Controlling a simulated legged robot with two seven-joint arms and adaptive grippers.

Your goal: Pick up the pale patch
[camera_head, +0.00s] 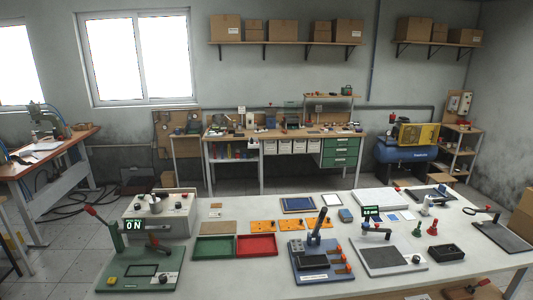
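Two small flat squares lie on the white table right of centre, a blue-and-white one (392,217) and a paler one (408,215). The paler one may be the pale patch, but it is too small to be sure. Neither of my grippers shows in the head view, and nothing is seen being held.
A green press (140,270) marked ON stands front left. Green (214,247) and red (256,246) trays lie beside it. A blue press (320,262), a grey plate device (388,256) and a black box (447,252) stand towards the right front. Orange plates lie behind the trays.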

